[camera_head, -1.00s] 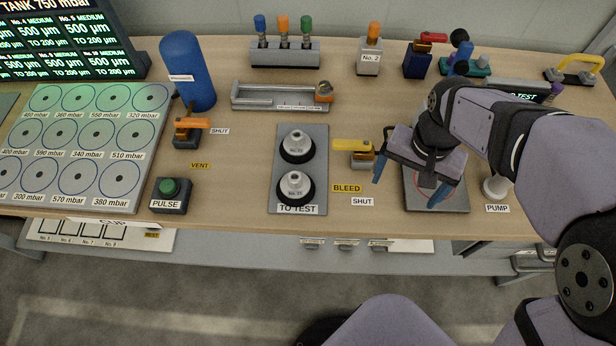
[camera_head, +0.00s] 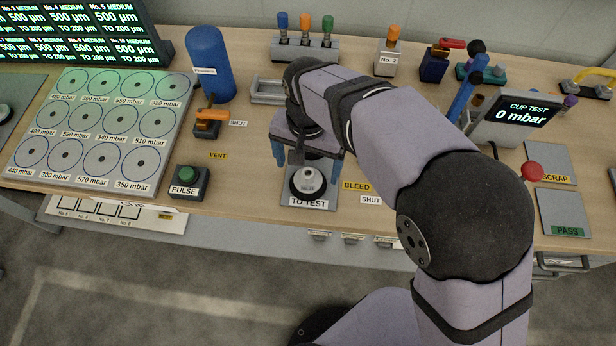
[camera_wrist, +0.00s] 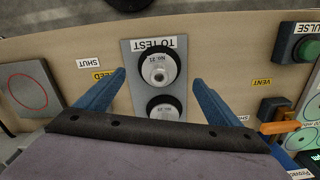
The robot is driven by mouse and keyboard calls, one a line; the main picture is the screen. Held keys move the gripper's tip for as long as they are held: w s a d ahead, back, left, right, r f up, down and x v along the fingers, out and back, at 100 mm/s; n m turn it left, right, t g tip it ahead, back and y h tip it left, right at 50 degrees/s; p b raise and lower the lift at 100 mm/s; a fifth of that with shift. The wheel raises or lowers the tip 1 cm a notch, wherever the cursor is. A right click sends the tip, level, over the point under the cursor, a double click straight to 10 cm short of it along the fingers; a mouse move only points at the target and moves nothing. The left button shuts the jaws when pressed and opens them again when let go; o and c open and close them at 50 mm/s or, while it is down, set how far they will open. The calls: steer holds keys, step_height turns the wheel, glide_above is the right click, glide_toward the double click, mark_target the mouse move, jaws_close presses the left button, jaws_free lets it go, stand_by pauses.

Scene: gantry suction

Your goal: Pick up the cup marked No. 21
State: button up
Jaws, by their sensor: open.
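Two black-rimmed cups with light grey tops stand on the grey TO TEST plate (camera_wrist: 134,92). The cup nearer the TO TEST label, whose small mark seems to read No. 21, shows in the wrist view (camera_wrist: 158,68) and in the head view (camera_head: 308,183). The other cup (camera_wrist: 165,112) stands beside it; its mark is hard to read, and my arm hides it in the head view. My gripper (camera_wrist: 160,80) is open and empty, its blue fingers on either side of the plate. In the head view my gripper (camera_head: 309,172) hangs over the plate, apart from the cups.
A BLEED valve label (camera_head: 356,186) lies right of the plate. A green PULSE button (camera_head: 190,181) and an orange-handled VENT valve (camera_head: 211,121) stand to the left. A blue cylinder (camera_head: 210,65) stands behind them. The bench between the PULSE button and plate is clear.

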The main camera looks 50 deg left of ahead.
mark_target(308, 177)
steer(key=shift+w+f+p, duration=0.1)
steer(key=shift+f+p, duration=1)
steer(key=shift+f, duration=1.7)
steer(key=c, duration=1.2)
